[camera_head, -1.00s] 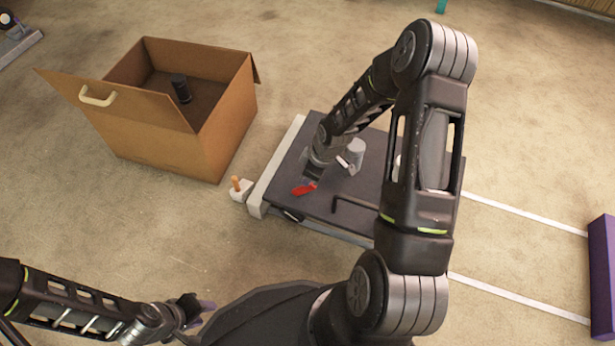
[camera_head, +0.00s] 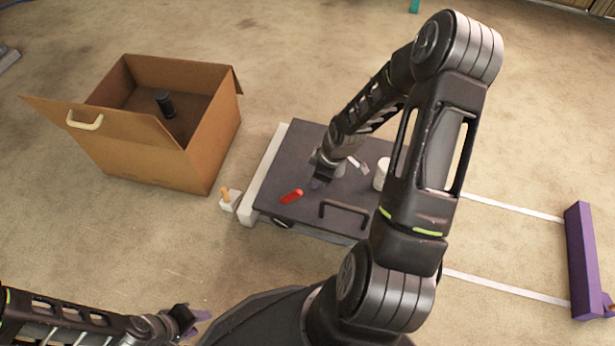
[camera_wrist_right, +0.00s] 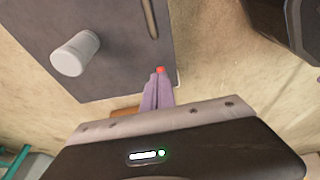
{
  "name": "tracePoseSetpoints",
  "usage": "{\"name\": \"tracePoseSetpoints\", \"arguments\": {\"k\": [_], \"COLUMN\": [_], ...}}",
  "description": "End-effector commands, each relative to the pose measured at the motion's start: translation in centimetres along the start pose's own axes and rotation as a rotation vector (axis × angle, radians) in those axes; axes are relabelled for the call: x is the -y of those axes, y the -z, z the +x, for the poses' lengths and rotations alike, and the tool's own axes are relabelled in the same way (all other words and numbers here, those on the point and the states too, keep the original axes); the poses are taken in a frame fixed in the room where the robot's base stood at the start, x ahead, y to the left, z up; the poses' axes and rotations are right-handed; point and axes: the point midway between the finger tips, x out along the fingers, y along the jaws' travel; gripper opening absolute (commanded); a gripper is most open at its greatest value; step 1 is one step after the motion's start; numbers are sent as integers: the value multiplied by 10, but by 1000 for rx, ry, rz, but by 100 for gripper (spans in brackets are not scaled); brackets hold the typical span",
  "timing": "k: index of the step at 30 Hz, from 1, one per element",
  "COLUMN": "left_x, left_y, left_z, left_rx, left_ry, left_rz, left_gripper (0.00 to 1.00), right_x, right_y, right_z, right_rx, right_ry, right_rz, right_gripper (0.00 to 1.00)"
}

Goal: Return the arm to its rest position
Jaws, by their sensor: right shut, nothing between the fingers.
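My right arm reaches from the bottom over the dark board, and my right gripper (camera_head: 318,183) hangs above the board, just right of the red object (camera_head: 291,196). In the right wrist view its purple fingers (camera_wrist_right: 158,92) are together with nothing between them. A small red tip (camera_wrist_right: 160,69) shows just past the fingertips. My left gripper (camera_head: 192,316) is low at the left, away from the board and empty as far as I can see; its finger gap is unclear.
The dark board (camera_head: 270,205) also bears a black handle (camera_head: 345,212) and a white cylinder (camera_head: 381,175), partly hidden by my arm. An open cardboard box (camera_head: 185,165) holding a black cylinder (camera_head: 164,103) stands left. A purple beam (camera_head: 583,260) lies right. Floor between box and left arm is clear.

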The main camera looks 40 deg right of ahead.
Motion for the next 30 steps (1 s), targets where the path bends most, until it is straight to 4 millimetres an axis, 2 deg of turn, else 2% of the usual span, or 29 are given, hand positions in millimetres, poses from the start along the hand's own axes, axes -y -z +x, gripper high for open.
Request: {"name": "tracePoseSetpoints", "arguments": {"k": [19, 23, 25, 26, 28, 30], "left_x": [0, 0, 0, 0, 0, 0], "left_y": [0, 0, 0, 0, 0, 0], "left_z": [0, 0, 0, 0, 0, 0], "left_rx": [0, 0, 0, 0, 0, 0], "left_ry": [0, 0, 0, 0, 0, 0], "left_rz": [0, 0, 0, 0, 0, 0], "left_gripper": [38, 38, 38, 38, 38, 38], "right_x": [-1, -7, -5, 1, 29, 71], "right_y": [1, 8, 10, 11, 23, 39], "right_z": [0, 0, 3, 8, 24, 42], "right_rx": [-3, -35, -67, -80, -111, -121], "right_ry": [-4, -35, -50, -48, -19, 30], "right_rz": [25, 167, 320, 401, 597, 775], "right_gripper": [0, 0, 0, 0, 0, 0]}}
